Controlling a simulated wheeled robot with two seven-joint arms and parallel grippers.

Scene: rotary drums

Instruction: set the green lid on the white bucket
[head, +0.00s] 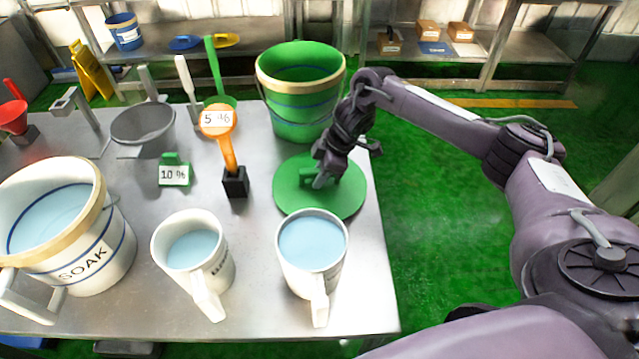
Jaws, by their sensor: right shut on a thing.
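The green lid (345,201) is a flat round disc with a raised handle, at the right side of the metal table, behind the right-hand jug. My right gripper (322,180) is shut on the lid's handle, reaching in from the right. The lid looks level; I cannot tell whether it rests on the table or hangs just above it. The white bucket (110,255), marked SOAK, stands at the table's left front. It is open on top, with a tan rim, blue bands and pale blue liquid inside. My left gripper is not in view.
Two white jugs (222,262) (312,268) of blue liquid stand at the front. A green bucket (300,118) stands behind the lid.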

